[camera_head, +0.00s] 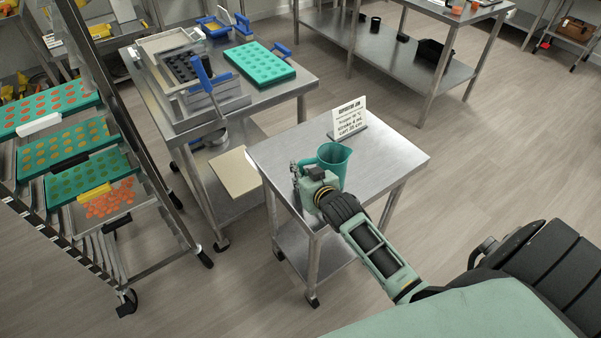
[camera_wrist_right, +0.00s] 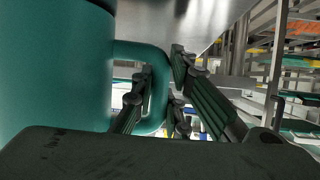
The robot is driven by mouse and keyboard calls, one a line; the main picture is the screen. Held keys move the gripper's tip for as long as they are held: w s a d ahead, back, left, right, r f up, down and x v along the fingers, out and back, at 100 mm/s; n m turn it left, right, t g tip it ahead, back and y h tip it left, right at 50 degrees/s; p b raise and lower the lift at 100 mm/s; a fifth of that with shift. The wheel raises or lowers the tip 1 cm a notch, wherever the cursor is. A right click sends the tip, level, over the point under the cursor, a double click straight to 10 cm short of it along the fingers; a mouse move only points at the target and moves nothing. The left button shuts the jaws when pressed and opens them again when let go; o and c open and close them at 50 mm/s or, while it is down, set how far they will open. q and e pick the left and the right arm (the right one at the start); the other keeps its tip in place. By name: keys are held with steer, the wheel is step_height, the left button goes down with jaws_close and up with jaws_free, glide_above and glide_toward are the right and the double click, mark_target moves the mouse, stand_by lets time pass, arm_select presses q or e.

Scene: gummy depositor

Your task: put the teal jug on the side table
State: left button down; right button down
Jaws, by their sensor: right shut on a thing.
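The teal jug (camera_head: 335,162) is upright at the side table (camera_head: 391,153), near the middle of its steel top. I cannot tell whether its base touches the top. My right gripper (camera_head: 303,171) is at the jug's left side, where the handle is, and my forearm hides part of the jug. In the right wrist view the jug's body (camera_wrist_right: 50,70) fills the left, and its handle (camera_wrist_right: 158,85) passes between the fingers of my right gripper (camera_wrist_right: 160,95), which is shut on it. My left gripper is not in view.
A printed sign (camera_head: 349,117) stands at the back of the side table. A pale board (camera_head: 239,172) juts out at its left. A bench (camera_head: 290,82) with a blue-handled depositor and a teal mould (camera_head: 259,66) stands behind left. A tray rack (camera_head: 120,125) is at the left.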

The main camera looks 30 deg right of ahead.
steer(key=shift+f, duration=0.15)
steer(key=c, duration=1.7)
jaws_free()
steer(key=shift+r, duration=0.2)
steer(key=shift+s, duration=0.3)
steer(key=v, duration=1.1)
steer(key=shift+s+r+b, duration=0.15)
steer(key=shift+r+b, duration=0.1)
steer(key=shift+b, duration=0.1)
